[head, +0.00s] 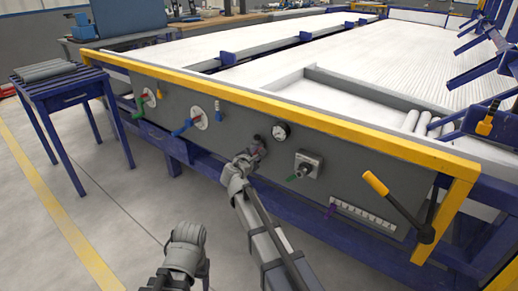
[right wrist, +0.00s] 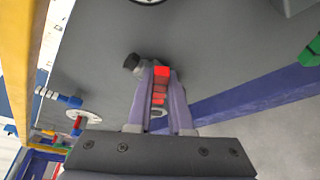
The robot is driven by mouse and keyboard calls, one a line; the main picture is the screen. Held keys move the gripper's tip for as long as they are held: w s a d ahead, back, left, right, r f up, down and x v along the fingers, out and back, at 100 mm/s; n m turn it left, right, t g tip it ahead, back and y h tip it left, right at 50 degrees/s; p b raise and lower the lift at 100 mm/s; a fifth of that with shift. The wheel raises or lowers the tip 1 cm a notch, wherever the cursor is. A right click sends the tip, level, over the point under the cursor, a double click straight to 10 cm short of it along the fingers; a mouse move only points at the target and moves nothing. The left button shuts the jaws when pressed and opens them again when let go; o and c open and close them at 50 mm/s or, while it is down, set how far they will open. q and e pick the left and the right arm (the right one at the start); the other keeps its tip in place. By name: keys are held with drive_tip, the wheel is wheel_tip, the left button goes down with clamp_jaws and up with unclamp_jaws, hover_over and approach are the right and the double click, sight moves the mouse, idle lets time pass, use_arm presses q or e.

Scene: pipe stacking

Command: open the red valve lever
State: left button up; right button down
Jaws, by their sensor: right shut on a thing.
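The red valve lever (right wrist: 161,73) sits between the two purple-grey fingers of my right gripper (right wrist: 161,80) in the right wrist view. The fingers are closed on it, and bits of red show along the gap. The dark valve fitting (right wrist: 131,62) is just beside the fingertips, against the grey panel. In the head view my right gripper (head: 249,157) is at this valve, below and left of the gauge, and the lever is mostly hidden. My left arm ends low in the head view with its gripper (head: 188,234) away from the panel; its fingers cannot be made out.
A blue side table (head: 68,93) stands left. Floor in front is clear.

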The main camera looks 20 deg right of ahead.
drive_tip(key=shift+w+a+r+n+g+p, duration=0.4)
drive_tip(key=shift+w+r+n+g+p, duration=0.2)
drive_tip(key=shift+n+p, duration=0.45)
drive_tip(key=shift+w+a+r+n+g+h+p, duration=0.25)
drive_tip(key=shift+n+g+h+p, duration=0.2)
drive_tip(key=shift+n, duration=0.2)
drive_tip(key=shift+w+a+n+g+h+p, duration=0.35)
drive_tip(key=shift+n+g, duration=0.2)
drive_tip(key=shift+n, duration=0.25)
drive_tip(key=shift+w+a+r+n+g+h, duration=0.1)
drive_tip(key=shift+w+a+n+g+h, duration=0.25)
drive_tip(key=shift+n+g, duration=0.4)
drive_tip(key=shift+w+n+p, duration=0.1)
drive_tip(key=shift+n+p, duration=0.2)
drive_tip(key=shift+n, duration=0.05)
drive_tip(key=c, duration=0.8)
unclamp_jaws()
drive_tip(key=shift+p+v, duration=1.5)
drive_tip(key=shift+v, duration=2.35)
